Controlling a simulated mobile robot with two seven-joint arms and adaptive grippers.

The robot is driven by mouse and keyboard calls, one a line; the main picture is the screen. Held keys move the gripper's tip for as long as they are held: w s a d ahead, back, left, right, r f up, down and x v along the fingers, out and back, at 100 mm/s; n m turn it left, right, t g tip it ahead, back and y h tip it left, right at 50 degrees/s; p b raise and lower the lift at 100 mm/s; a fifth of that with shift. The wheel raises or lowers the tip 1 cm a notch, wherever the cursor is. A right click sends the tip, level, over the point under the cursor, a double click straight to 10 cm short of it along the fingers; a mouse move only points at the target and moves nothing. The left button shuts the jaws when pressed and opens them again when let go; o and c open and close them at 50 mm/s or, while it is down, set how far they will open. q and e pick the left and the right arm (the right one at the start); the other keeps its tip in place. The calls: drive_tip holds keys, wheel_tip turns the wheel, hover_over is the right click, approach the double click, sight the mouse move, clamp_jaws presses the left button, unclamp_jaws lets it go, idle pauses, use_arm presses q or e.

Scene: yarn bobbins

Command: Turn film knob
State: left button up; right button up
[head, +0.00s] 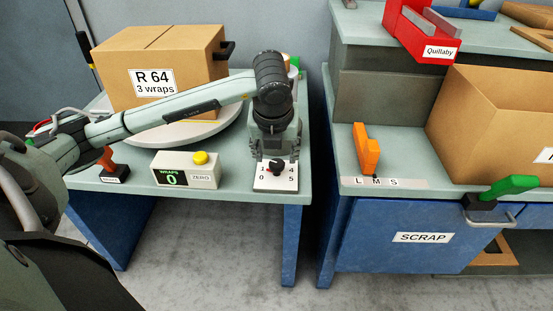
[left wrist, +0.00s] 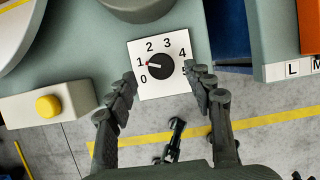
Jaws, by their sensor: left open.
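The film knob (left wrist: 159,66) is a round black knob on a white dial plate (left wrist: 146,87) marked 0 to 5. Its red pointer mark faces the 1 in the left wrist view. In the head view the knob (head: 277,168) sits near the front right corner of the left table, partly hidden. My left gripper (head: 275,154) hangs over the plate, pointing down and open. In the left wrist view its fingers (left wrist: 160,75) stand on either side of the knob, apart from it, with nothing between them but the dial. My right gripper is not clearly seen.
A counter box (head: 186,169) with a yellow button reads WRAPS 0, left of the dial. A carton (head: 160,55) marked R 64, 3 wraps stands on a round turntable (head: 185,132). An orange lever (head: 366,150) and a green handle (head: 510,187) are on the right bench.

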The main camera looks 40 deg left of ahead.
sight(277, 163)
use_arm(q)
drive_tip(key=shift+x, duration=1.8)
drive_tip(key=c, duration=1.1)
drive_tip(key=shift+c, duration=0.2)
